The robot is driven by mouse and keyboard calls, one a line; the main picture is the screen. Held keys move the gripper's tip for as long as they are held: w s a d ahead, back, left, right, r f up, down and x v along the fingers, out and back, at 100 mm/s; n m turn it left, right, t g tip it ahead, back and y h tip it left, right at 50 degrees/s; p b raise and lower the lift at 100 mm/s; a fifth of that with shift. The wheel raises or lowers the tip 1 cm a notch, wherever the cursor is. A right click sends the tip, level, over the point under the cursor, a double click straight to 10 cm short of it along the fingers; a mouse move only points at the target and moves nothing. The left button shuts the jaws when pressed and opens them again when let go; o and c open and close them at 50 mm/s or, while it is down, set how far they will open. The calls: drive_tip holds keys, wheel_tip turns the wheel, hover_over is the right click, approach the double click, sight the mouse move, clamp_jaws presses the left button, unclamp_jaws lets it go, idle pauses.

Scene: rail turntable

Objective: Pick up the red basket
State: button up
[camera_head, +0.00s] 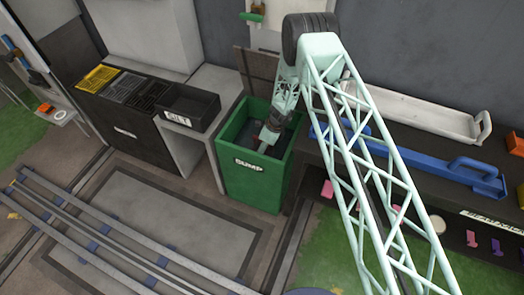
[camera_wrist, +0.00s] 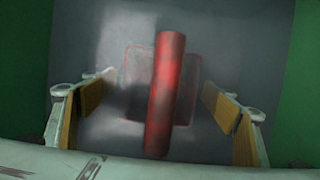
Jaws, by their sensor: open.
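A red bar (camera_wrist: 165,95), probably the handle of the red basket, stands out in the middle of the wrist view. A faint, blurred reddish rectangular shape lies behind it; the basket's full form cannot be made out. My gripper (camera_wrist: 159,86) is open, with one yellow-padded finger on each side of the bar and gaps between.
Green bin walls (camera_wrist: 22,60) stand at both sides in the wrist view. A dark SILT tray (camera_head: 190,105) sits on the grey counter left of the bin. A blue tray with a handle (camera_head: 440,165) and a white tray (camera_head: 415,112) lie on the bench to the right.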

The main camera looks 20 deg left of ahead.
idle(0.3)
drive_tip(key=c, duration=1)
drive_tip(key=shift+r, duration=0.1)
wheel_tip(320, 180, up, 18)
drive_tip(key=p, duration=0.3)
idle(0.7)
